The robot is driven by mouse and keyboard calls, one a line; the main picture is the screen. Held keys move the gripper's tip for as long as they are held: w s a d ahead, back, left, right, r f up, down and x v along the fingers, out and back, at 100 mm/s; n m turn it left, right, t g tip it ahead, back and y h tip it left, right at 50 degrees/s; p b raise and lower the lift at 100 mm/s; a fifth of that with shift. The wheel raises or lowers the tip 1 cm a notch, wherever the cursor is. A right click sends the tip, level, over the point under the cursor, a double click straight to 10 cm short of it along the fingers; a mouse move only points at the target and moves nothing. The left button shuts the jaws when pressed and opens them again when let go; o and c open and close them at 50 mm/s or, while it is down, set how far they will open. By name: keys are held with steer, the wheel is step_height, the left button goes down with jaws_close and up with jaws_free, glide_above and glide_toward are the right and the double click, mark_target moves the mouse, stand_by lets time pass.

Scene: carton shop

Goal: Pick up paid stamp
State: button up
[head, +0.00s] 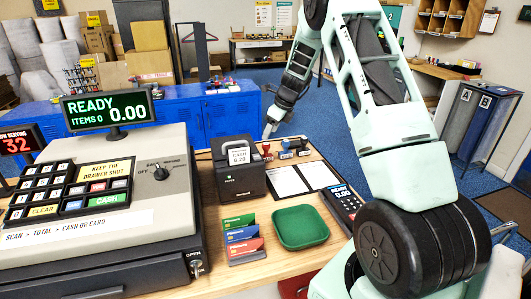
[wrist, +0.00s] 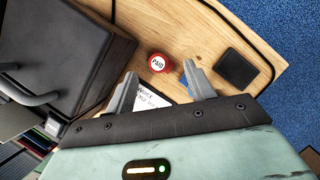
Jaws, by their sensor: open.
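The paid stamp (wrist: 158,63) shows from above in the wrist view, with a round red top and a white label reading PAID. It stands on the wooden counter. My gripper (wrist: 160,72) is open, its two grey fingers apart, and the stamp shows between and just beyond their tips. I cannot tell how far above the stamp the tips are. Nothing is held. In the head view my gripper (head: 269,131) hangs over the counter's far edge, close to a red-topped stamp (head: 267,149) at the left of a short row.
A blue-topped stamp (head: 286,148) stands beside the red one. A black square pad (wrist: 237,68) lies to the right in the wrist view. A dark printer (head: 238,170), a green tray (head: 300,227) and a card terminal (head: 343,203) stand nearby. White papers (head: 285,181) lie in front.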

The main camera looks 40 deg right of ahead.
mark_target(267, 144)
steer(key=shift+x, duration=0.9)
steer(key=shift+s+p+x, duration=0.15)
steer(key=shift+p+x, duration=0.2)
steer(key=shift+x, duration=0.55)
steer(key=shift+s+p+x, duration=0.15)
steer(key=shift+p+x, duration=0.25)
steer(key=shift+x, duration=0.5)
steer(key=shift+s+p+x, duration=0.2)
steer(key=shift+p+x, duration=0.15)
steer(key=shift+x, duration=0.55)
steer(key=shift+f, duration=0.15)
steer(key=c, duration=1.1)
